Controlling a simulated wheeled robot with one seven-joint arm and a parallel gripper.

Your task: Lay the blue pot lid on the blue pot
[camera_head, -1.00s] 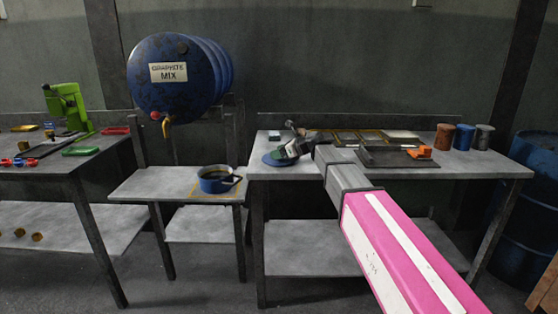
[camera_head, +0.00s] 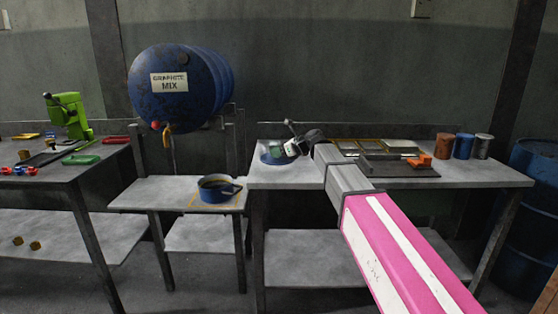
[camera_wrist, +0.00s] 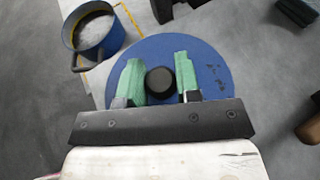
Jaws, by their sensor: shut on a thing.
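The blue pot lid (camera_head: 267,157) is a flat blue disc with a black knob (camera_wrist: 160,80). In the wrist view the lid (camera_wrist: 210,60) fills the space beyond the fingers. My gripper (camera_head: 280,152) has its two green fingers on either side of the knob and is shut on it; the fingers also show in the wrist view (camera_wrist: 160,82). The lid appears a little above the left end of the right-hand table. The blue pot (camera_head: 218,191) stands open on a lower stand to the left; the wrist view shows it (camera_wrist: 95,35) at upper left, with pale contents.
A yellow outline (camera_head: 197,202) surrounds the pot on the low stand (camera_head: 150,193). A blue graphite drum (camera_head: 190,85) with a tap hangs over that stand. The right table (camera_head: 262,180) carries trays, an orange item (camera_head: 420,160) and several cans (camera_head: 463,146).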

